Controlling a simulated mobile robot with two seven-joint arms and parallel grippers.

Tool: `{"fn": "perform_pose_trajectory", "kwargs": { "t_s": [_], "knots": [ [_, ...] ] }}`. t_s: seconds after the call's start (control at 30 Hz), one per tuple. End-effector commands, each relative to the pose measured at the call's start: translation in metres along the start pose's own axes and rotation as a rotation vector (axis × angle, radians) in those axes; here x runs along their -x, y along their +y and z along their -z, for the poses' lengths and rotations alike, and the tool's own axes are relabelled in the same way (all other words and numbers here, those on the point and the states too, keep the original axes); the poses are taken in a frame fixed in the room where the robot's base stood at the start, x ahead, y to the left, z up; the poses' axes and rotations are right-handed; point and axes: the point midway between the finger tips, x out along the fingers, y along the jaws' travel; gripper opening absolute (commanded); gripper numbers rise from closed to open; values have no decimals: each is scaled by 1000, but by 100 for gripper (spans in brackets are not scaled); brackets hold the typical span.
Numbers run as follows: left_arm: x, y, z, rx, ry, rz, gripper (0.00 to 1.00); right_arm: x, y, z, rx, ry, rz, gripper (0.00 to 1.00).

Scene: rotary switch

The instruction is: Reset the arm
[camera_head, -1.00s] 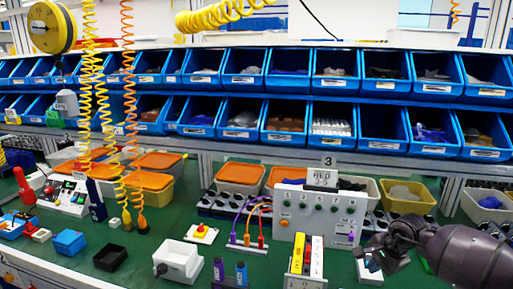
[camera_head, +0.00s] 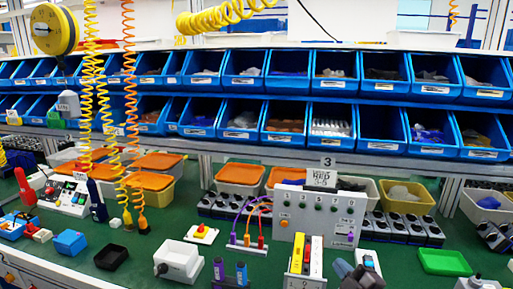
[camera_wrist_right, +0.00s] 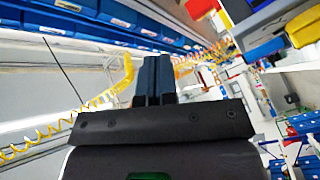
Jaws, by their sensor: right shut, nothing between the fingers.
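My right gripper (camera_head: 358,273) shows at the bottom edge of the head view, right of centre, dark and partly cut off by the frame. In the right wrist view its two dark fingers (camera_wrist_right: 154,80) are together with nothing between them. A white box with a dark rotary knob (camera_head: 178,262) stands on the green bench to the left, apart from the gripper. My left gripper is not in view.
A yellow and red block stand (camera_head: 307,262) is just left of my right gripper. A grey panel with buttons (camera_head: 318,215) stands behind. A green tray (camera_head: 445,262) lies to the right. Coiled hoses (camera_head: 128,130) hang at left. Blue bins (camera_head: 330,75) line the back.

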Motion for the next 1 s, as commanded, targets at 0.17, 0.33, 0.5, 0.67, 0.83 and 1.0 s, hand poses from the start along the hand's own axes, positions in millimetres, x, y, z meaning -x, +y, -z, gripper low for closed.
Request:
{"fn": "perform_pose_trajectory", "kwargs": {
  "t_s": [0.17, 0.33, 0.5, 0.67, 0.83, 1.0],
  "knots": [
    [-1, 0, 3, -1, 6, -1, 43, 61, -48, -36, -444, -233, 25, 0],
    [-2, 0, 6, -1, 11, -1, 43, 124, -90, -58, -713, -404, 27, 0],
    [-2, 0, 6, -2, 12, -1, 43, 190, -125, -73, -864, -539, -3, 0],
    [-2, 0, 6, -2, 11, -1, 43, 246, -156, -83, -922, -661, -14, 0],
    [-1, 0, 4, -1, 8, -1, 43, 278, -176, -84, -945, -726, -4, 0],
    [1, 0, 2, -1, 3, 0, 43, 285, -179, -85, -945, -738, 1, 0]
  ]
}}
